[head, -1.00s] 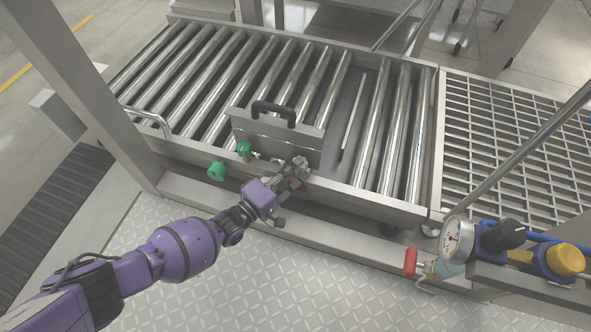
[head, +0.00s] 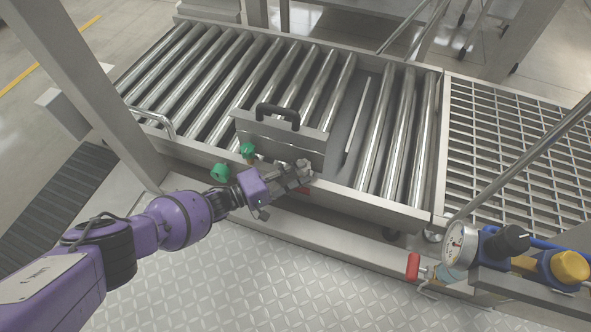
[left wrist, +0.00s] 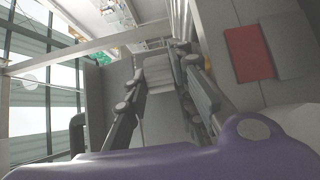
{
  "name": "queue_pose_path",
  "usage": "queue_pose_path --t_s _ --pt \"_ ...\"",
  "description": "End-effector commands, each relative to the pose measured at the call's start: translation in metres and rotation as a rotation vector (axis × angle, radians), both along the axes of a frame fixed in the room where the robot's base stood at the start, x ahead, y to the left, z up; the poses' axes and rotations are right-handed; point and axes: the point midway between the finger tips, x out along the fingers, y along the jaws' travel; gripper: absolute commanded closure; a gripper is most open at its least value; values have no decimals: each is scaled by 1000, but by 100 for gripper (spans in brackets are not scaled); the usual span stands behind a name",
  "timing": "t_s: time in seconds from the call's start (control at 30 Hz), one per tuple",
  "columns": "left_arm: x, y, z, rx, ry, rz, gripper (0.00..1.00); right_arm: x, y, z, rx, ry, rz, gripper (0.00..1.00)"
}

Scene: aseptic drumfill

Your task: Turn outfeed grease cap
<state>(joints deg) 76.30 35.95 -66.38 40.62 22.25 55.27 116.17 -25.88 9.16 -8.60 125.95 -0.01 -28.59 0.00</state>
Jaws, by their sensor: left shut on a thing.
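My left gripper (head: 302,172) is shut at the front side of the roller conveyor, below the steel box with a black handle (head: 277,113). It holds a small grey part that I take to be the grease cap; the fingers mostly hide it in the head view. In the left wrist view the two dark fingers (left wrist: 165,90) reach forward with a pale grey surface showing between them. Two green knobs, one lower left (head: 220,172) and one upper right (head: 248,151), stand left of the gripper, apart from the fingertips. My right gripper is not in view.
The roller conveyor (head: 225,85) spans the back. A grey post (head: 85,90) rises at left, near a bent rail (head: 155,118). A pressure gauge (head: 459,243), a red handle (head: 413,266) and a yellow knob (head: 570,266) are at lower right. The tread-plate floor in front is clear.

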Motion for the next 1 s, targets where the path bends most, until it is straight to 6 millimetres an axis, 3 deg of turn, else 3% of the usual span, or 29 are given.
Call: queue_pose_path --t_s 0.07,0.1,0.23,0.63,1.0 --pt "0 1 -1 1 2 1 100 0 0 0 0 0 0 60" --pt "0 1 -1 0 1 1 73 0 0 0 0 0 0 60" --pt "0 0 0 0 1 1 58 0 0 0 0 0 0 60" --pt "-4 8 -1 1 2 2 58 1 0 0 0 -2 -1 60" --pt "-41 72 -1 2 2 2 58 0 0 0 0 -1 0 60"
